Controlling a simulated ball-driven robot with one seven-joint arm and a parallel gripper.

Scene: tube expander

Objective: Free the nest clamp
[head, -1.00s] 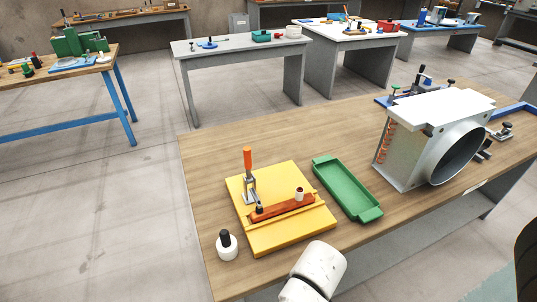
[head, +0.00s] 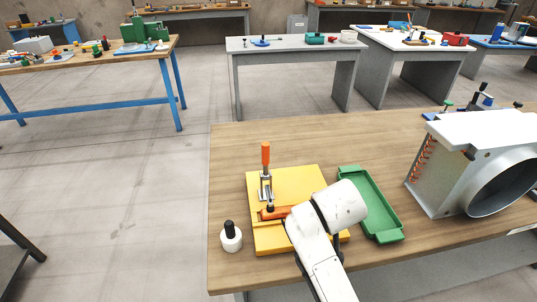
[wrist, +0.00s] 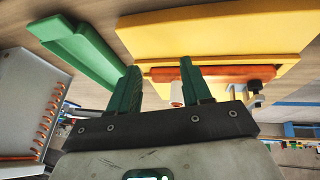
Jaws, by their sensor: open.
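The nest clamp (head: 265,186) is a grey toggle clamp with an upright orange handle (head: 265,154). It stands on the left part of a yellow plate (head: 312,175). Its black tip appears to sit on the left end of a red-orange bar (head: 272,214); whether it presses cannot be told. The bar's right end is hidden behind my arm in the head view. In the wrist view, my gripper (wrist: 160,74) is open, its green fingers near the bar (wrist: 228,76). A white peg (wrist: 177,94) shows between the fingers; contact cannot be told.
A green tray (head: 379,217) lies right of the plate, and a white bottle with a black cap (head: 231,237) stands at its left front. A grey duct housing (head: 450,165) stands farther right. The wooden bench (head: 310,140) is clear behind the plate.

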